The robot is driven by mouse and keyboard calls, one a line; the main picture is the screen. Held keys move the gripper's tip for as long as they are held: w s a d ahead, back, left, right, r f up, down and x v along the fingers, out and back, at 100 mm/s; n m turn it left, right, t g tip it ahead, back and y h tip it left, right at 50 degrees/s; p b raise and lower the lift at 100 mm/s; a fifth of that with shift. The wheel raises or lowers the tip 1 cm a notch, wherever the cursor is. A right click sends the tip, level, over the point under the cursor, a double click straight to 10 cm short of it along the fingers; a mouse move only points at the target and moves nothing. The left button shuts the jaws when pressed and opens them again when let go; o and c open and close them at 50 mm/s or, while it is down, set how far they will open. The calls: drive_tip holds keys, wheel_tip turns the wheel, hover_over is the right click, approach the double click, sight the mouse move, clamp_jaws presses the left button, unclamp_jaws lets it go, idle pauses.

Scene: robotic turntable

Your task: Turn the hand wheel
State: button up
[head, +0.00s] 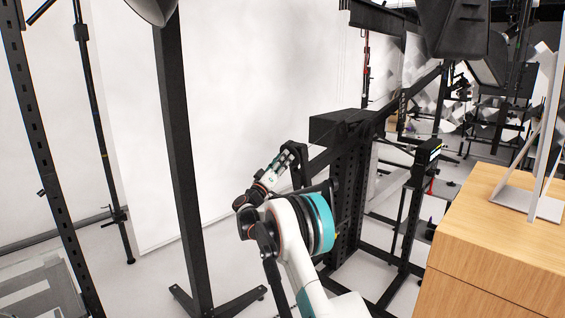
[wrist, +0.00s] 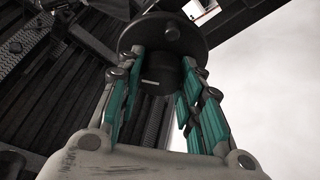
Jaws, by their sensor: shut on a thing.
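The hand wheel (wrist: 148,35) is a dark round disc with a small round knob, at the top middle of the wrist view. A dark cylindrical part sits below the disc, between my fingers. My gripper (wrist: 163,62) has its teal-padded fingers on both sides of this part, with the tips up by the disc, and is shut on it. In the head view my gripper (head: 291,157) is at the dark post assembly, left of the post. There the wheel is too small and dark to make out clearly.
A tall black post (head: 347,205) with a block on top stands right behind my arm. Another black stand (head: 178,150) is on the left. A wooden cabinet (head: 500,245) fills the right front. Pale floor is free between the two left stands.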

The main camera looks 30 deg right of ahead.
drive_tip(key=shift+m+g+h, duration=0.3)
drive_tip(key=shift+m, duration=0.5)
drive_tip(key=o, duration=1.1)
drive_tip(key=shift+c, duration=0.2)
drive_tip(key=shift+f, duration=0.1)
drive_tip(key=v, duration=1.2)
